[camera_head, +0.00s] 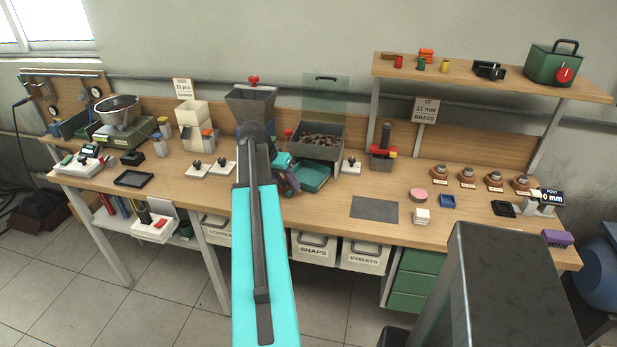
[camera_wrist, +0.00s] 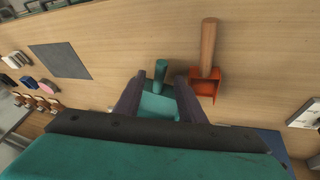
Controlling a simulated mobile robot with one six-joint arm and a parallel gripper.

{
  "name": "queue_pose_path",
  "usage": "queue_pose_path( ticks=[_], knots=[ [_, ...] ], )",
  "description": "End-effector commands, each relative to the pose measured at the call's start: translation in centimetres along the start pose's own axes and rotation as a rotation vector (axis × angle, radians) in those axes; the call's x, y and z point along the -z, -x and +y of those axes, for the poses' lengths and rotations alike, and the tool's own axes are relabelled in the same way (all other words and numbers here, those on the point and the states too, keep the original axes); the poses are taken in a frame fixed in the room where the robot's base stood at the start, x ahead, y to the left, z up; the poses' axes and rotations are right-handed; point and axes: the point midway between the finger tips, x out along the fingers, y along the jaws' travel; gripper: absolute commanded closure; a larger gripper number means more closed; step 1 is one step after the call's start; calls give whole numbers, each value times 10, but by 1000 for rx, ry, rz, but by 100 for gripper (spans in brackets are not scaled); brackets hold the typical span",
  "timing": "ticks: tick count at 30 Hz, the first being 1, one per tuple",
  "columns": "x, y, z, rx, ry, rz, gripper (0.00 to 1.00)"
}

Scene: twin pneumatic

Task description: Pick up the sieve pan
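The teal pan with a short round handle, which I take to be the sieve pan, sits at mid-bench in the head view (camera_head: 313,178). It also shows in the wrist view (camera_wrist: 158,106), its handle pointing up in the picture. I cannot make out any mesh. My gripper (camera_head: 289,182) is at the pan's left side in the head view. In the wrist view my gripper (camera_wrist: 160,78) has its two dark fingers spread, one on each side of the pan's handle, with gaps visible. The pan's lower part is hidden by my gripper body, and contact is unclear.
An orange scoop with a wooden handle (camera_wrist: 206,78) lies close beside the right finger in the wrist view. A grey box of small parts (camera_head: 318,140) stands behind the pan. A flat dark mat (camera_head: 375,209) lies to the right, with bare bench around it.

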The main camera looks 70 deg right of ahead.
Motion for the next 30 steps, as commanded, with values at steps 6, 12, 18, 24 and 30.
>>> queue_pose_path(
  ticks=[6,12,18,24,30],
  knots=[
    [0,-18,0,-1,-1,-2,64],
    [0,-25,1,0,-1,0,64],
    [0,-25,0,0,-1,0,64],
    [0,-25,1,0,-1,-1,64],
    [0,-25,1,-1,-1,-1,79]
  ],
)
